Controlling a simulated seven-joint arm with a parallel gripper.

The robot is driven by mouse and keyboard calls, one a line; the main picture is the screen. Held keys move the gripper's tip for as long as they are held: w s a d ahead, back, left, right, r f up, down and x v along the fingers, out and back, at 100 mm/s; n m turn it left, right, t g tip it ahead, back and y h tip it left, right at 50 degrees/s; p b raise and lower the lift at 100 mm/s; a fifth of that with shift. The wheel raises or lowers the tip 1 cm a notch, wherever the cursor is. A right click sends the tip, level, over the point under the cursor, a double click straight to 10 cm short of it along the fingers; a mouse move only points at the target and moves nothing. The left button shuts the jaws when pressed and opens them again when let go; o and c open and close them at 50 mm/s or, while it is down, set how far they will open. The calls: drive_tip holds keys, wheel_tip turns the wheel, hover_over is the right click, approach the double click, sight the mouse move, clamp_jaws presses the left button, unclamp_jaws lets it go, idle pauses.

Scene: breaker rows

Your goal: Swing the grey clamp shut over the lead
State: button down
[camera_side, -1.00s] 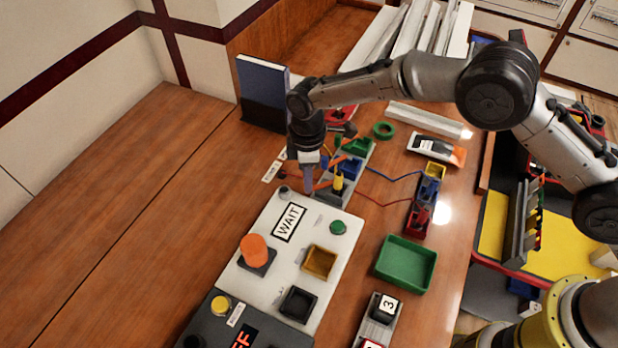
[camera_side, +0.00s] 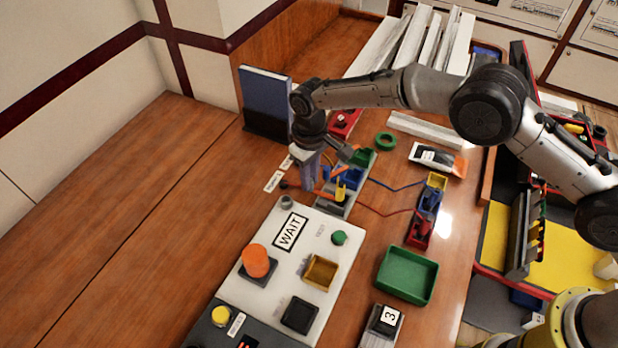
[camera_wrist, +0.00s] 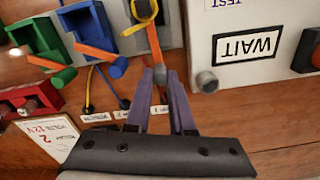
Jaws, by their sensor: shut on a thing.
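The grey clamp (camera_side: 334,205) is the end block of a row of clamps, nearest the white WAIT panel. In the wrist view the grey clamp (camera_wrist: 126,38) is at the top centre, with a yellow loop-shaped piece (camera_wrist: 144,10) over it. Its orange lever (camera_wrist: 155,48) sticks out of the block towards my gripper. My gripper (camera_wrist: 159,76) is shut on the end of this lever, one purple-grey finger on each side. In the side view my gripper (camera_side: 309,187) points down left of the row. I cannot clearly see the lead inside the clamp.
Blue (camera_wrist: 90,25) and green (camera_wrist: 35,42) clamps with orange levers stand beside the grey one. The white WAIT panel (camera_side: 318,224) with its knobs is close to my gripper. A red wire (camera_side: 375,208) and a blue wire (camera_side: 395,184) run rightwards. Bare table lies left.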

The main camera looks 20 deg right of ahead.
drive_tip(key=shift+w+r+m, duration=0.1)
drive_tip(key=shift+w+m, duration=0.05)
drive_tip(key=shift+m, duration=0.25)
drive_tip(key=c, duration=0.8)
unclamp_jaws()
wheel_tip(320, 180, up, 14)
drive_tip(key=shift+f, duration=0.1)
